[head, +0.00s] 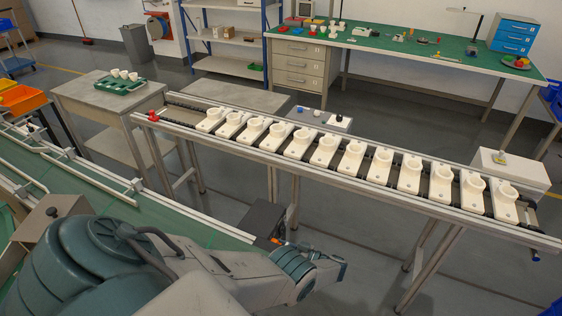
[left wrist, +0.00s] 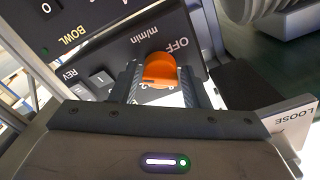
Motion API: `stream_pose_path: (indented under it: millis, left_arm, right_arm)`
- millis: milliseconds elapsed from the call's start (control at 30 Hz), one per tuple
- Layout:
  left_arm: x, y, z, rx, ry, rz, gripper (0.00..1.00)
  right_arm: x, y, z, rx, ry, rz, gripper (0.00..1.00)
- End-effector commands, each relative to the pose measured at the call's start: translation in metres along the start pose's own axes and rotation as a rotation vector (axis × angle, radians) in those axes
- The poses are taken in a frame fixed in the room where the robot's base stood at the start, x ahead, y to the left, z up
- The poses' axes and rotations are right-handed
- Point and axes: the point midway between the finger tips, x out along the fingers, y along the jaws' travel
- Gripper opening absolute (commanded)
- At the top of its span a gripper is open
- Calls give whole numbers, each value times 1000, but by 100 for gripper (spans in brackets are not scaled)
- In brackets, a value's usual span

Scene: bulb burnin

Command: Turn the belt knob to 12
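The orange belt knob (left wrist: 159,70) sits on a dark panel (left wrist: 165,28) marked "m/min" and "OFF" in the left wrist view. My left gripper (left wrist: 161,84) has one finger on each side of the knob, and both look to be against it. A digit shows partly below the knob, and the other scale marks are hidden by the knob and fingers. I cannot read the knob's setting. In the head view my left arm reaches in from the lower left, and I cannot make out its fingertips there. My right gripper is in neither view.
A plate marked "LOOSE" (left wrist: 288,122) is at the right. In the head view a rail conveyor (head: 335,168) with several white holders runs beyond my arm.

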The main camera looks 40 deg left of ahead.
Motion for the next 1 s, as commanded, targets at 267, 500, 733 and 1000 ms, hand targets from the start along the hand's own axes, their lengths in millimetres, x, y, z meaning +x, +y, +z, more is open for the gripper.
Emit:
stream_pose_path:
  millis: [267,500,733,1000]
  left_arm:
    - [0,0,0,-1,0,1,11]
    - [-1,0,0,-34,0,1,11]
    - [-1,1,0,-135,-1,1,11]
    - [-1,1,2,-378,-1,1,11]
  right_arm:
    - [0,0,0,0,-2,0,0]
    - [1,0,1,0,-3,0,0]
    - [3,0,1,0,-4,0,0]
    - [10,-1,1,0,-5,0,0]
